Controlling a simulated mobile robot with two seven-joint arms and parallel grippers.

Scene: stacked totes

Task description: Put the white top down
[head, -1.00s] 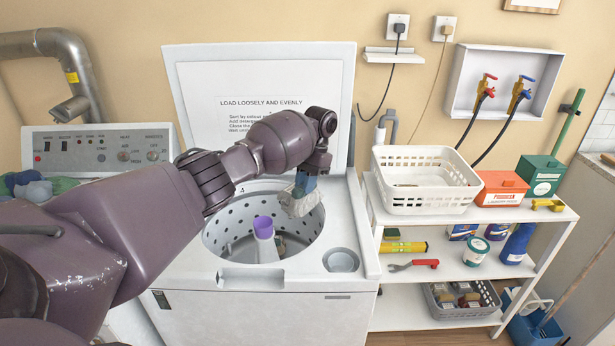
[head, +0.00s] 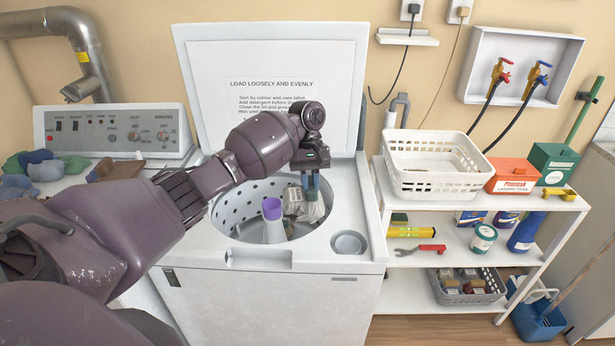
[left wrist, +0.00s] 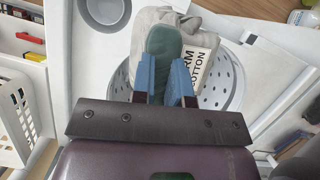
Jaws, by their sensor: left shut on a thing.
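The white top (head: 314,209) is a crumpled off-white cloth that hangs from my left gripper (head: 310,183) at the right side of the washer's open tub (head: 235,207). In the left wrist view, my left gripper's blue fingers (left wrist: 166,85) are shut, with a dark green patch (left wrist: 165,45) between and beyond them. The pale cloth (left wrist: 150,20) lies around that patch, and a printed label reading "COTTON" (left wrist: 197,62) is beside it. I cannot tell whether the cloth touches the tub floor. My right gripper is not in view.
A white agitator with a purple cap (head: 272,208) stands in the tub, left of the cloth. The washer lid (head: 205,75) stands open behind. A white basket (head: 433,180) sits on the shelf at right. Coloured cloths (head: 40,165) lie on the machine at left.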

